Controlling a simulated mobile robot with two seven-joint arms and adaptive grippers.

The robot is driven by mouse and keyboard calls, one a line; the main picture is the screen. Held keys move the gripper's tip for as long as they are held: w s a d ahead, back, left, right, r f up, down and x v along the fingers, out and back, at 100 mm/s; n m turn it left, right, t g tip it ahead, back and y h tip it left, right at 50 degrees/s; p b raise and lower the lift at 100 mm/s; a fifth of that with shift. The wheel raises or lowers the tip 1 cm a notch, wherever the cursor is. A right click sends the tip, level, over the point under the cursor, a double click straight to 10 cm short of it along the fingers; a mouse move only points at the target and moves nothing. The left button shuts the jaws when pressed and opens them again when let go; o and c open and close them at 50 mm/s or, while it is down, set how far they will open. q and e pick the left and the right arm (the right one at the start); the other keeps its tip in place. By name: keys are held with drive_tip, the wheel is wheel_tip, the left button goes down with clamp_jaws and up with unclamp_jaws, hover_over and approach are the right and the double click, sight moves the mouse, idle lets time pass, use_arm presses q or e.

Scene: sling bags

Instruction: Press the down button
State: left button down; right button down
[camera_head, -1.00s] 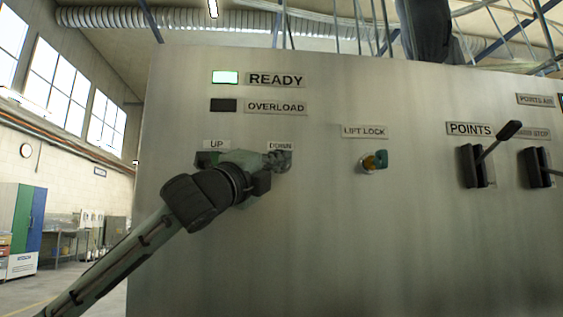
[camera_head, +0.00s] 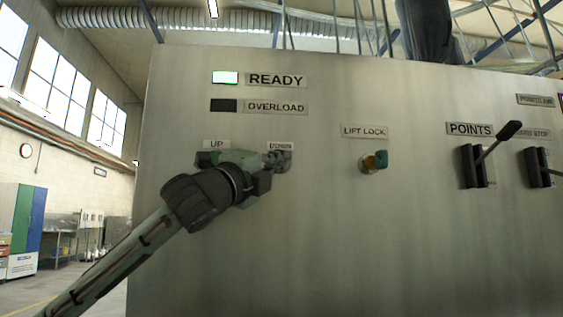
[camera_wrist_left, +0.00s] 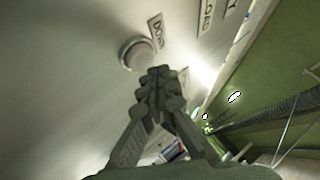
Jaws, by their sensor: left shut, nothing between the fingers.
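The control panel (camera_head: 330,240) is a brushed metal face with a DOWN label (camera_head: 281,146) at its upper left. In the head view my left gripper (camera_head: 280,160) is just below that label and hides the button there. In the left wrist view the round down button (camera_wrist_left: 135,53) shows beside the DOWN label (camera_wrist_left: 156,32). My left gripper, also in the wrist view (camera_wrist_left: 158,75), is shut and empty, its tips close to the button's lower edge. I cannot tell whether they touch. My right gripper is not in view.
The UP label (camera_head: 216,145) is left of DOWN, its control mostly covered by my arm. A READY light (camera_head: 225,77) is lit; the OVERLOAD light (camera_head: 223,105) is dark.

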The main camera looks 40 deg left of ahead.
use_arm(q)
drive_tip(key=shift+w+a, duration=0.1)
drive_tip(key=shift+a, duration=0.05)
drive_tip(key=shift+w+a, duration=0.1)
drive_tip(key=shift+a, duration=0.1)
